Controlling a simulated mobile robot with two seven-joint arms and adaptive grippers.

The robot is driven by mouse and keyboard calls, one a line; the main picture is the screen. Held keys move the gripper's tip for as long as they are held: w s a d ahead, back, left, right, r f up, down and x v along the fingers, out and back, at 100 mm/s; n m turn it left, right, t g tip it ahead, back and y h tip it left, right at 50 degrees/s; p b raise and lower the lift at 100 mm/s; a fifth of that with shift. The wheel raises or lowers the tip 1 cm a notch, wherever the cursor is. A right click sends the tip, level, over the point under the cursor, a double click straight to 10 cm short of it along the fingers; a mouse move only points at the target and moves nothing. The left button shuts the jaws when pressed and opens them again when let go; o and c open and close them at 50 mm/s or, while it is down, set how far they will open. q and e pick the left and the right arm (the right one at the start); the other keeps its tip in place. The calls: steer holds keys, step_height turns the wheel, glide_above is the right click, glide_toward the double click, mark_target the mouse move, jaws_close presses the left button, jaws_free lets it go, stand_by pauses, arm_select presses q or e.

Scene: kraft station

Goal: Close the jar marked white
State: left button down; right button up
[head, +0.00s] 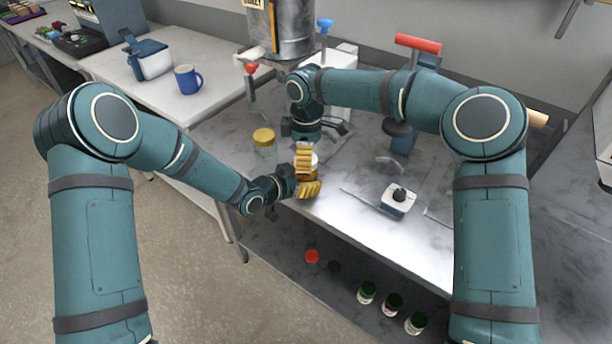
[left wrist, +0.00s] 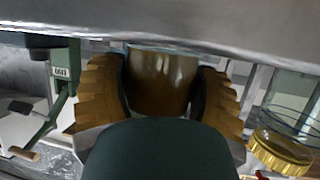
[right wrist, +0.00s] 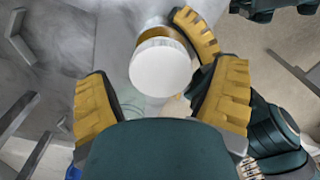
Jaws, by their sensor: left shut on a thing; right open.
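An amber-brown jar (left wrist: 160,82) stands between the fingers of my left gripper (head: 306,172). The left gripper is shut on the jar's sides, near the front edge of the steel table. A round white lid (right wrist: 160,67) sits on top of the jar; whether it is screwed tight cannot be told. My right gripper (right wrist: 165,80) is open above the jar, with the white lid between its spread fingers and no visible contact. In the head view the right gripper (head: 315,128) is just behind the jar.
A clear jar with a gold lid (head: 264,138) stands left of the held jar. A white device with a black knob (head: 398,197) lies to the right. Several small jars (head: 391,304) stand on the lower shelf. A blue mug (head: 188,79) is on the left table. A metal drum rises behind.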

steer(key=shift+r, duration=1.95)
steer(key=shift+o, duration=0.2)
steer(key=shift+r+n, duration=1.4)
steer(key=shift+r, duration=0.3)
steer(key=shift+f, duration=0.1)
steer(key=shift+f, duration=3.9)
